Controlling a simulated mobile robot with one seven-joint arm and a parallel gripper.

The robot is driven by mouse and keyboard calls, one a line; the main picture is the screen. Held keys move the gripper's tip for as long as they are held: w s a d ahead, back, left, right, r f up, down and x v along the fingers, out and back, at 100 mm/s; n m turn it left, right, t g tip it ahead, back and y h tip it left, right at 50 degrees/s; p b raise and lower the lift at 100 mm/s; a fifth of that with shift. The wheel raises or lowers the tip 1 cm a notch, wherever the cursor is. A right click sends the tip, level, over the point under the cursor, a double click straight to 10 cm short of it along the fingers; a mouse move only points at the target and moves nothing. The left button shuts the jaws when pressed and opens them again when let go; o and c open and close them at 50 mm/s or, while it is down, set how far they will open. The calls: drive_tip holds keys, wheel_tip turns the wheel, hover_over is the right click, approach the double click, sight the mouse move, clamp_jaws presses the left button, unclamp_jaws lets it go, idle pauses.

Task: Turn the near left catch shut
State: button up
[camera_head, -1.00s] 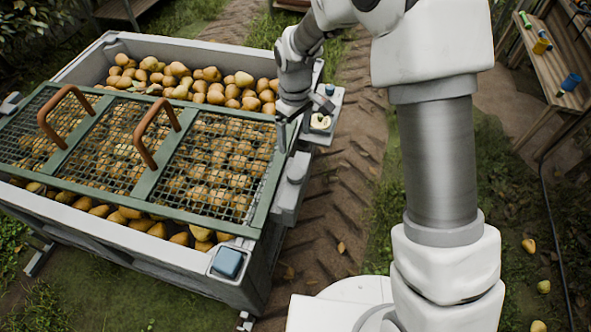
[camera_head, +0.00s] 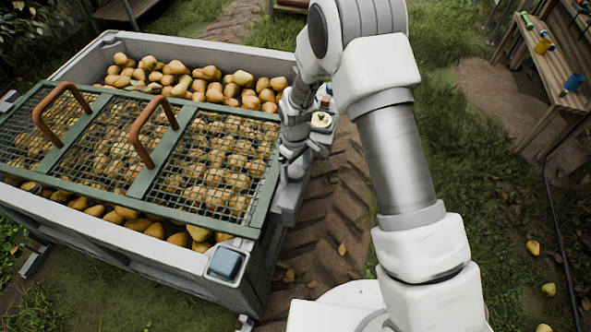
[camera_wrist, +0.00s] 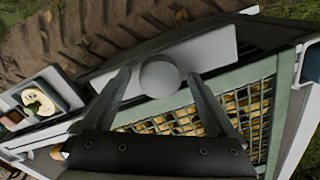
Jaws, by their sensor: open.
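The bin (camera_head: 130,262) of pears is partly covered by a green-framed mesh lid (camera_head: 150,195) with two brown handles. My gripper (camera_head: 287,163) is over the bin's right side, beside the lid edge. In the wrist view my gripper (camera_wrist: 158,80) is open, with one finger on either side of a round grey knob. The knob (camera_wrist: 160,77) sits on a pale grey catch bar (camera_wrist: 212,49), which runs roughly along the lid's frame edge. Whether the fingers touch the knob I cannot tell. In the head view my gripper hides most of this catch.
A small shelf with a cut pear (camera_head: 320,121) sticks out from the bin's right side, close to my wrist. A blue block (camera_head: 225,262) is on the bin's near corner. A wooden bench (camera_head: 555,75) stands far right. Bare rutted ground lies right of the bin.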

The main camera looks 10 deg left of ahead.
clamp_jaws()
idle(0.5)
